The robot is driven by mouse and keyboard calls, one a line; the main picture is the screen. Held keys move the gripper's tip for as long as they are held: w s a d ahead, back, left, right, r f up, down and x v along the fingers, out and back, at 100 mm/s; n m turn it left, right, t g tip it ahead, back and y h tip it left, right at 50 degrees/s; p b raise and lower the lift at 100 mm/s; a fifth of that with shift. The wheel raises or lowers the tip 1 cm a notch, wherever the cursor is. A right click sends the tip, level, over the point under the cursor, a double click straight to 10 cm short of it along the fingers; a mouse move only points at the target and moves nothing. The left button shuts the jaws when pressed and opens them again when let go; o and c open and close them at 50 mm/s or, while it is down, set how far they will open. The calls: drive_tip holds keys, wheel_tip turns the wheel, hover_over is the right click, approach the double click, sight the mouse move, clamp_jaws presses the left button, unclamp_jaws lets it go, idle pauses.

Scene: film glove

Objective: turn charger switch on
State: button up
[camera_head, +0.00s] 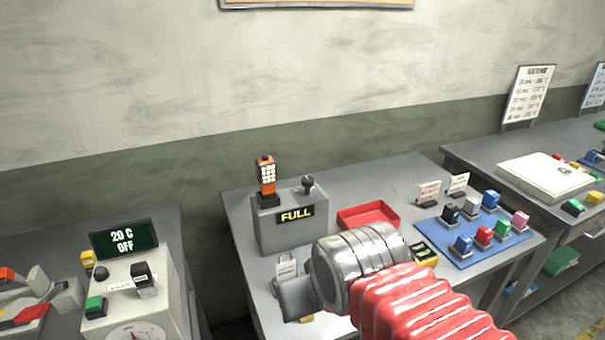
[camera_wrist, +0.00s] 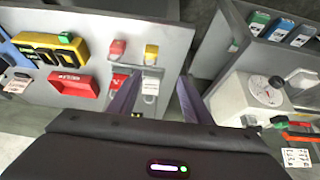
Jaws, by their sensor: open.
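The charger (camera_head: 268,236) looks to be the grey box with a lit "FULL" display at the back left of the middle table. An orange device with a lit pale panel (camera_head: 267,175) stands upright on its left. A black knob-like switch (camera_head: 307,185) stands on its right top; its position is too small to tell. My gripper (camera_head: 297,300) is in front of and below the charger, with its fingers hidden in the head view. In the wrist view my gripper (camera_wrist: 160,80) shows two dark fingers spread apart with nothing held between them. I cannot make out the charger there.
A red tray (camera_head: 368,216) lies right of the charger. A blue mat (camera_head: 470,243) holds several coloured blocks. Small cards (camera_head: 286,268) stand near my gripper.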

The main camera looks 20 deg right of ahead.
drive_tip(key=w+d+m+t+h, duration=0.15)
drive_tip(key=w+d+t, duration=0.5)
drive_tip(key=w, duration=0.75)
drive_tip(key=n+t+y, duration=0.1)
drive_tip(key=n+t, duration=0.1)
drive_tip(key=t, duration=0.4)
approach(306, 177)
drive_tip(key=shift+s+d+m, duration=0.2)
drive_tip(key=shift+s+m, duration=0.05)
drive_tip(key=shift+s, duration=0.25)
drive_tip(key=w, duration=1.3)
drive_tip(key=shift+w, duration=0.4)
drive_tip(key=shift+c, duration=0.4)
drive_tip(key=shift+d, duration=0.1)
drive_tip(key=c, duration=1)
